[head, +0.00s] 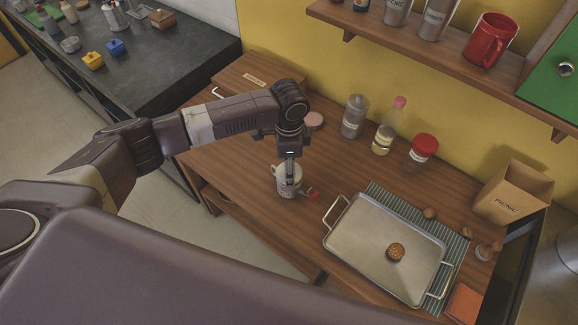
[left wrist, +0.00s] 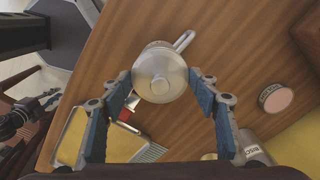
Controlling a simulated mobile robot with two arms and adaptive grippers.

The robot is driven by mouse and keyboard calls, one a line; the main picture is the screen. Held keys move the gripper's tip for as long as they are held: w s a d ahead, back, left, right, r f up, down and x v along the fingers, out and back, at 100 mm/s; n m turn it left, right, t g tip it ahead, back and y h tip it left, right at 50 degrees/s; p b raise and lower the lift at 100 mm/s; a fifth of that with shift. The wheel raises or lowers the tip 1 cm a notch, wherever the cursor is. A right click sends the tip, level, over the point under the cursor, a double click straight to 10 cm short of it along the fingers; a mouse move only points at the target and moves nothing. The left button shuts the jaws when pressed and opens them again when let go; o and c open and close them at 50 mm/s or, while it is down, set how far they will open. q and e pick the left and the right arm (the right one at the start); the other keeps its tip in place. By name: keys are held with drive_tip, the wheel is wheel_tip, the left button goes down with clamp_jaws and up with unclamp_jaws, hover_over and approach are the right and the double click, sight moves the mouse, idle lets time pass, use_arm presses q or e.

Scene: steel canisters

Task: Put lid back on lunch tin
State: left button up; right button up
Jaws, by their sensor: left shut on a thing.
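The lunch tin (head: 290,189) is a pale steel canister standing upright near the table's front edge. In the left wrist view its rim and a side handle (left wrist: 184,40) show past the lid. The lid (left wrist: 160,74) is a round steel disc with a central knob, and it covers most of the tin. My left gripper (left wrist: 160,78) is shut on the lid, its blue-padded fingers on either side. In the head view this gripper (head: 290,172) points down right over the tin. I cannot tell whether the lid touches the rim. My right gripper is not in view.
A red-handled item (head: 313,194) lies close beside the tin. A metal tray (head: 375,240) on a striped cloth is to the right. A pink-topped round tin (head: 314,121) and several bottles (head: 354,117) stand behind. Bare wood lies left of the tin.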

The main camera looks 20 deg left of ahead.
use_arm(q)
drive_tip(key=o, duration=1.6)
drive_tip(key=shift+r+p, duration=3.55)
drive_tip(key=shift+p, duration=0.45)
drive_tip(key=shift+c, duration=0.4)
clamp_jaws()
drive_tip(key=shift+f, duration=0.35)
